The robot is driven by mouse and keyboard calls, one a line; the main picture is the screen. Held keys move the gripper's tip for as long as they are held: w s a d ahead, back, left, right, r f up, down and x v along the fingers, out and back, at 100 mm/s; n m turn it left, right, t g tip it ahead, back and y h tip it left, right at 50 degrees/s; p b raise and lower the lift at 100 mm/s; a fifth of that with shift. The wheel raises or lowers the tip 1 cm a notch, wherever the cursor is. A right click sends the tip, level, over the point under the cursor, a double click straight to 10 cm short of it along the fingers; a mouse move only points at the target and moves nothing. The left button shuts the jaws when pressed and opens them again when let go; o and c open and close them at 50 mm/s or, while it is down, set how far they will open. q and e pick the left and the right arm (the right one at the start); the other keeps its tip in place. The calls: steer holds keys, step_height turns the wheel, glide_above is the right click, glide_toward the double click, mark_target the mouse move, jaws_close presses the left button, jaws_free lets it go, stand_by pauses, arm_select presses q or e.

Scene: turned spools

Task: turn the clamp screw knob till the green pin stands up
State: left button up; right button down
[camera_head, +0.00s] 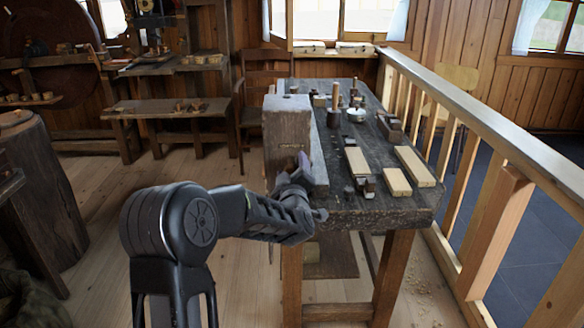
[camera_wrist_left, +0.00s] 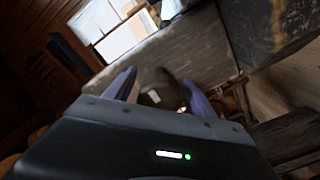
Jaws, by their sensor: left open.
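My left gripper (camera_head: 303,165) is at the near left corner of the workbench, beside the tall wooden block. In the left wrist view its two purple-grey fingers (camera_wrist_left: 160,92) stand apart. A dark rounded thing, likely the clamp screw knob (camera_wrist_left: 153,97), shows between them with a pale patch on it. I cannot tell whether the fingers touch it. In the head view the knob is hidden behind my gripper and wrist. I cannot make out a green pin in either view. My right gripper is not in view.
A wooden railing (camera_head: 480,128) runs along the right. Floor is open to the left.

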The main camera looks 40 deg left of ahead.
arm_select(q)
steer(key=shift+a, duration=0.1)
steer(key=c, duration=1.4)
